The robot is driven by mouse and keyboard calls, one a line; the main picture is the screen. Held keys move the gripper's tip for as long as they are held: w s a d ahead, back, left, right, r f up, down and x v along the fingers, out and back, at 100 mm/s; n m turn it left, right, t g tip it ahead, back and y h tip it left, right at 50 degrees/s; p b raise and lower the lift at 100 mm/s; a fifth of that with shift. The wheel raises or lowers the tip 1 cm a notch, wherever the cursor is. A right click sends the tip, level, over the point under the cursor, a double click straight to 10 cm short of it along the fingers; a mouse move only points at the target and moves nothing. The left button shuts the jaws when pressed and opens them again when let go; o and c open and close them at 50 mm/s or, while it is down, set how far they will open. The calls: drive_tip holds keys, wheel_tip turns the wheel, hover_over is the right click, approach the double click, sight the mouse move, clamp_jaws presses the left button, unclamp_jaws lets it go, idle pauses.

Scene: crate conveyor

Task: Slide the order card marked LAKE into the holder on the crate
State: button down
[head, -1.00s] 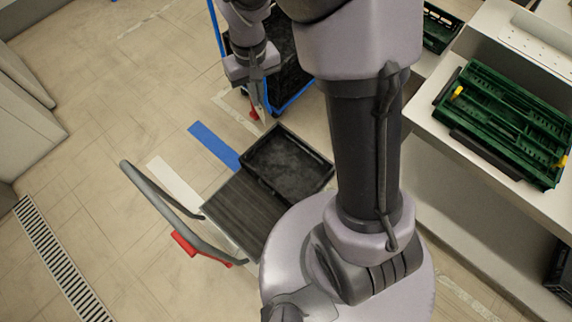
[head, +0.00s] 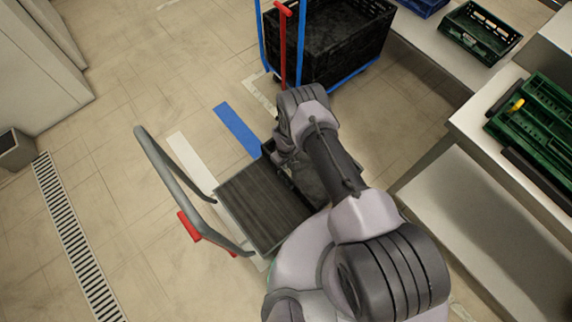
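I cannot make out a card marked LAKE or a card holder in the head view. My gripper (head: 284,157) is over the crate's left part, at the end of my wrist. Its fingers are mostly hidden, so I cannot tell whether they are open or hold anything.
A blue-framed trolley (head: 262,40) with a large black crate (head: 345,45) stands behind. A small dark green crate (head: 480,34) is on a pale surface at upper right. Folded green crates (head: 545,125) lie on the right counter.

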drive_tip(key=shift+f+b, duration=1.75)
drive_tip(key=shift+f, duration=3)
drive_tip(key=c, duration=1.6)
unclamp_jaws()
wheel_tip(320, 180, up, 18)
drive_tip(key=p, duration=0.9)
drive_tip(key=shift+f, duration=0.25)
